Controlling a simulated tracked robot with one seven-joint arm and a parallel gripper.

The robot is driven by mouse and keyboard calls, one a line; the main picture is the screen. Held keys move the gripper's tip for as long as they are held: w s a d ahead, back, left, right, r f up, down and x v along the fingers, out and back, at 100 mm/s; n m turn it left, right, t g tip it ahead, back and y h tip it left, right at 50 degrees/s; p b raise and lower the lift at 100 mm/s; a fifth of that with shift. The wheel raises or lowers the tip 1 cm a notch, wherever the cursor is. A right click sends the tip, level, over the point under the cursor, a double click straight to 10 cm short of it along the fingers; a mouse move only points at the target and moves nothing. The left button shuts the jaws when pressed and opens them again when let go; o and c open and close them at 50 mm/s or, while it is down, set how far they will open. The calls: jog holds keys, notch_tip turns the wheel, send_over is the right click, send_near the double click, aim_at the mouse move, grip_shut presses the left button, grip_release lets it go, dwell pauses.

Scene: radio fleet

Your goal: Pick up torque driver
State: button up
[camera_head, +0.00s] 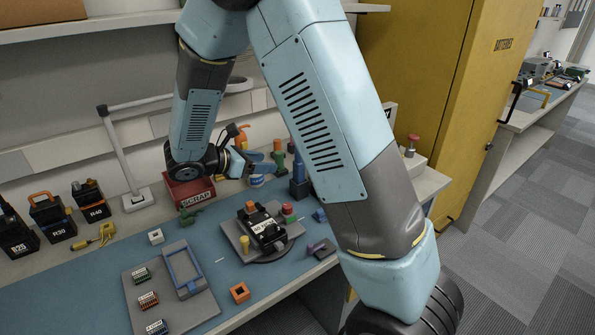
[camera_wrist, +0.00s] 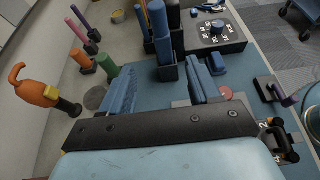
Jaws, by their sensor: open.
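My gripper (camera_head: 262,168) is open at the back of the blue-topped bench, near upright tools. In the wrist view its two blue fingers (camera_wrist: 162,68) stand apart with nothing held between them. Tall blue tools (camera_wrist: 160,22) stand upright in dark holders (camera_wrist: 168,72), ahead of and between the fingers. One blue tool (camera_head: 298,168) also shows in the head view, right of my gripper. An orange and black tool (camera_wrist: 40,92) is left of the fingers. I cannot tell for certain which of these is the torque driver.
A red scrap bin (camera_head: 192,190) stands left of my gripper. A black radio (camera_head: 264,228) lies on a grey fixture in front. Green (camera_wrist: 107,64), orange and pink handles stand along the wall side. A black box with a knob (camera_wrist: 216,38) is beyond the right finger.

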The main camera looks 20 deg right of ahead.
aim_at(295, 166)
jog(key=x, duration=0.8)
jog(key=shift+d+f, duration=0.15)
jog(key=shift+s+f+x, duration=0.1)
jog(key=shift+x, duration=1.25)
jog(key=shift+s+f+x, duration=0.1)
jog(key=shift+s+x, duration=0.05)
jog(key=shift+x, duration=1.2)
jog(key=shift+c, duration=0.4)
grip_shut()
